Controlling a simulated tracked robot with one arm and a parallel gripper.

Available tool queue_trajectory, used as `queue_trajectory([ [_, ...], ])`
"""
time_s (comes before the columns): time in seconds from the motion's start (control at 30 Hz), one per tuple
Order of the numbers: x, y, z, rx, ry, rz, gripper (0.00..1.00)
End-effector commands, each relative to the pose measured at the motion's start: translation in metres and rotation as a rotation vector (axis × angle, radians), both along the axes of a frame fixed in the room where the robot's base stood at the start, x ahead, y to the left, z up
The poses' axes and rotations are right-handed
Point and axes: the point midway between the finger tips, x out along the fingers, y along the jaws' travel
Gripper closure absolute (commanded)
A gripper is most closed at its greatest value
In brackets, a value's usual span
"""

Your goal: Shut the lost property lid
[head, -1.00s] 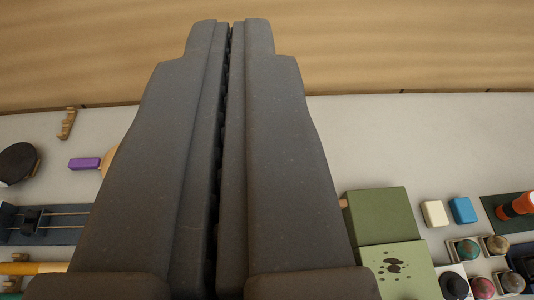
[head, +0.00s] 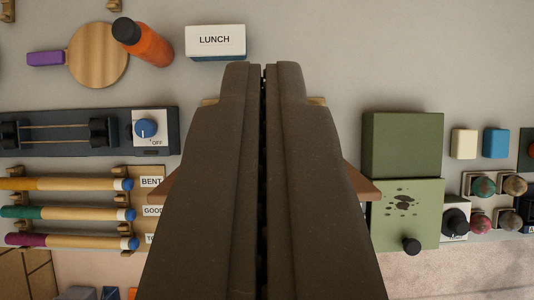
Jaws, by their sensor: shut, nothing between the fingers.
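My gripper (head: 263,70) is shut and empty, its two dark fingers pressed together in the middle of the head view. Behind it, a brown wooden thing (head: 361,187) pokes out on both sides, with narrow tan edges (head: 318,100) higher up. My fingers hide most of it. I cannot tell whether it is the lost property box or how its lid stands. No lost property label is readable.
Left are a white LUNCH box (head: 215,40), an orange bottle (head: 148,44), a wooden paddle (head: 97,54), a dark device (head: 60,130) and racked cues (head: 70,213). Right are a green box (head: 402,145), a spotted green panel (head: 405,212) and small blocks (head: 496,143).

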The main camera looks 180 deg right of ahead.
Motion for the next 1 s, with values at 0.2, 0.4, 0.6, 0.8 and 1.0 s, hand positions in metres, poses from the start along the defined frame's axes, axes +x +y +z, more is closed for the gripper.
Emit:
queue_trajectory([
  [0.2, 0.027, -0.001, -0.037, 0.002, 0.223, -0.003, 1.0],
  [0.4, 0.039, -0.002, -0.075, 0.004, 0.429, -0.005, 1.0],
  [0.6, 0.042, -0.002, -0.109, 0.006, 0.619, -0.005, 1.0],
  [0.8, 0.04, -0.002, -0.13, 0.007, 0.739, -0.006, 1.0],
  [1.0, 0.038, -0.002, -0.141, 0.007, 0.773, -0.005, 1.0],
])
